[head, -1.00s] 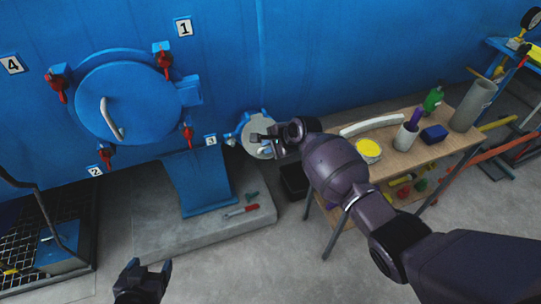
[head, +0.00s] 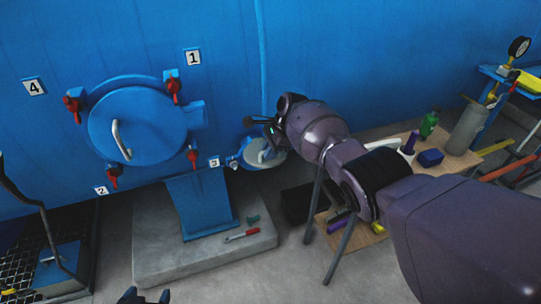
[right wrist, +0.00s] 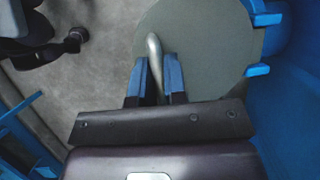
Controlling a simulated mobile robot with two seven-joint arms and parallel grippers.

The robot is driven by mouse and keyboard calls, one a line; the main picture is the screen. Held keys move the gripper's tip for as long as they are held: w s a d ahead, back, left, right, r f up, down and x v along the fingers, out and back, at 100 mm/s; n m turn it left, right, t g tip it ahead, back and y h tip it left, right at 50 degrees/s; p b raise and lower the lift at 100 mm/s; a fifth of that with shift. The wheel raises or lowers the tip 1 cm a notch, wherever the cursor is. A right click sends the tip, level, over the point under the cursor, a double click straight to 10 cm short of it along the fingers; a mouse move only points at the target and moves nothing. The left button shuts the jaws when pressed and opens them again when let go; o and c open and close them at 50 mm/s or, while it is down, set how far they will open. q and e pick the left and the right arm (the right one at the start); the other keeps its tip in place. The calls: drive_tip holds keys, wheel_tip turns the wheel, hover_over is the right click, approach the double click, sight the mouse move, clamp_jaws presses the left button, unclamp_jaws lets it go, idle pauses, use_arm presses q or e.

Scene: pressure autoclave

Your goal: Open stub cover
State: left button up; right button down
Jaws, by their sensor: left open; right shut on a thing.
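The stub cover (head: 267,159) is a grey round disc with blue fittings, low on the blue wall beside the large round door. It fills the upper middle of the right wrist view (right wrist: 215,60). Its curved metal handle (right wrist: 153,48) stands between the two blue-lined fingers of my right gripper (right wrist: 158,68), which is shut on it. In the head view my right gripper (head: 268,138) is at the cover and hides its upper part. I cannot tell whether the cover stands ajar. My left gripper (head: 146,297) is open and empty at the bottom edge, only its tips showing.
The big blue door (head: 137,125) with red clamps is left of the cover. A wooden table (head: 455,162) with bottles is at right, partly behind my right arm.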

use_arm(q)
drive_tip(key=shift+s+f, duration=0.1)
drive_tip(key=shift+f, duration=0.1)
use_arm(e)
drive_tip(key=shift+w+a+r, duration=0.15)
drive_tip(key=shift+a+r, duration=0.05)
drive_tip(key=shift+r, duration=0.15)
use_arm(q)
drive_tip(key=shift+s+f, duration=0.15)
drive_tip(key=shift+s, duration=0.1)
use_arm(e)
drive_tip(key=shift+r, duration=0.1)
drive_tip(key=c, duration=1.4)
unclamp_jaws()
drive_tip(key=shift+c, duration=0.2)
use_arm(q)
drive_tip(key=shift+w+a, duration=0.15)
drive_tip(key=shift+w, duration=0.1)
